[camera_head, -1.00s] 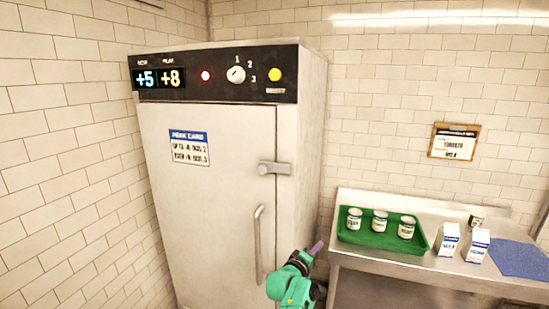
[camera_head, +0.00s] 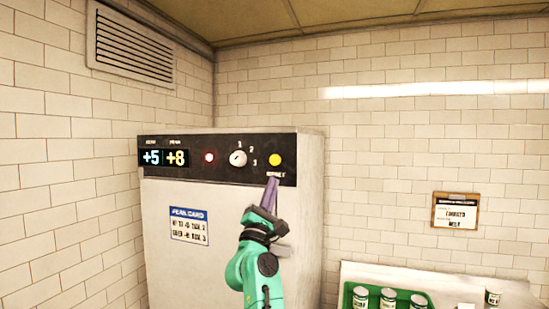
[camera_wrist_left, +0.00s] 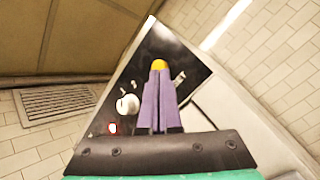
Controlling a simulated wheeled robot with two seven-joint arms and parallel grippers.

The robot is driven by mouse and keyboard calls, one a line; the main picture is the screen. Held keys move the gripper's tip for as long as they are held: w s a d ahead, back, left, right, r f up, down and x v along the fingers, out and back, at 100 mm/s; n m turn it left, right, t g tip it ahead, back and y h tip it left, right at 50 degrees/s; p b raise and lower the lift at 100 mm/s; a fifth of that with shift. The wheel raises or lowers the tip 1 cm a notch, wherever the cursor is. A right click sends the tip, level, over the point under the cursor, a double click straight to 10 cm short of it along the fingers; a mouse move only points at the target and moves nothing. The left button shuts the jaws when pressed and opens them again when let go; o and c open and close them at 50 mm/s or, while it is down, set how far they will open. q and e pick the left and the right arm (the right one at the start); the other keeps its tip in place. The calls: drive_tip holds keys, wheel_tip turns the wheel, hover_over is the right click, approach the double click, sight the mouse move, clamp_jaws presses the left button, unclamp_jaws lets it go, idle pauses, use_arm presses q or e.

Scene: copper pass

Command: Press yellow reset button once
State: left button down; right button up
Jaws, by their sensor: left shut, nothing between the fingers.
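The yellow reset button (camera_head: 275,160) is at the right end of the black control panel (camera_head: 206,172) on top of the fridge front. It also shows in the left wrist view (camera_wrist_left: 159,64), partly hidden behind the fingertips. My left gripper (camera_head: 272,182) is shut and empty, its purple fingers pointing up just below the button in the head view. In the left wrist view the fingertips (camera_wrist_left: 158,72) line up with the button's lower edge. I cannot tell whether they touch it. My right gripper is not in view.
The panel also has a white selector knob (camera_head: 238,158), a red light (camera_head: 209,157) and a display reading +5 and +8 (camera_head: 164,158). A steel counter (camera_head: 365,270) with a green tray of cans (camera_head: 347,297) stands at the lower right.

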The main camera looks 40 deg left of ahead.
sight(275, 160)
use_arm(q)
drive_tip(key=s+a+r+n+y, duration=0.1)
drive_tip(key=s+r+n+y, duration=0.1)
drive_tip(key=s+r+n, duration=0.1)
drive_tip(key=shift+s+a+r+y, duration=0.3)
drive_tip(key=shift+s+r, duration=0.35)
drive_tip(key=shift+r, duration=0.3)
drive_tip(key=shift+w, duration=0.1)
drive_tip(key=w+a, duration=0.1)
drive_tip(key=w, duration=0.1)
drive_tip(key=w+a, duration=0.1)
drive_tip(key=w, duration=0.2)
drive_tip(key=w+b, duration=0.1)
drive_tip(key=w, duration=0.2)
drive_tip(key=shift+w+a, duration=0.15)
drive_tip(key=shift+a, duration=0.25)
drive_tip(key=shift+w, duration=0.1)
idle(0.8)
drive_tip(key=shift+w+a, duration=0.15)
drive_tip(key=shift+w, duration=0.15)
